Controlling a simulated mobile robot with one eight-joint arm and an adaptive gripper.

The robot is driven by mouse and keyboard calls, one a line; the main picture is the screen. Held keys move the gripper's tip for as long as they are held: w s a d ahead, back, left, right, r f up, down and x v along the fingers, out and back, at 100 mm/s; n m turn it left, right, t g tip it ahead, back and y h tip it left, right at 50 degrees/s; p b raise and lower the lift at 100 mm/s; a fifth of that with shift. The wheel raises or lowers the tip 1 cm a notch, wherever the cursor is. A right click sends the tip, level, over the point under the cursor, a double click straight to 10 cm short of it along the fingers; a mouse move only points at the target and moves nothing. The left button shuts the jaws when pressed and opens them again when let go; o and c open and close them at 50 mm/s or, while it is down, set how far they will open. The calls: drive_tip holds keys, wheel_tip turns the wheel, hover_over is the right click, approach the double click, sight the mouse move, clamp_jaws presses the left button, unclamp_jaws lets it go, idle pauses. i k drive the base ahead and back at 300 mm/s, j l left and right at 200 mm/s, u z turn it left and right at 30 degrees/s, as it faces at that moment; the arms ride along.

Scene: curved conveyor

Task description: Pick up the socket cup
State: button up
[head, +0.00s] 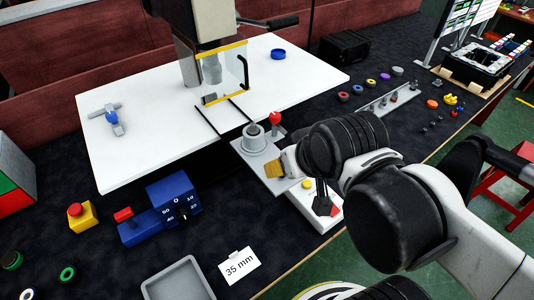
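A grey round cup with a dark opening (254,137), which looks like the socket cup, stands upright on a grey plate (244,150) at the front edge of the white table. My arm reaches in from the right. Its end, my gripper (277,168), is just right of and in front of the cup, by a tan-yellow piece. The fingers are mostly hidden by my arm, so I cannot tell whether they are open or touch anything. The cup appears apart from my gripper.
A red-knobbed lever (275,119) stands right beside the cup. A white control box with a yellow button (307,184) lies below my arm. The press frame (222,75) rises behind. A blue gauge block (174,198) and an empty grey tray (180,285) are left and front.

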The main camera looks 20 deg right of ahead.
sight(253, 131)
drive_tip(key=j+z, duration=0.35)
drive_tip(key=k+j+z, duration=0.15)
drive_tip(key=j+z, duration=0.2)
drive_tip(key=k+j+z, duration=0.15)
drive_tip(key=j+z, duration=0.2)
drive_tip(key=j, duration=0.15)
drive_tip(key=k+j+z, duration=0.2)
drive_tip(key=j+z, duration=0.15)
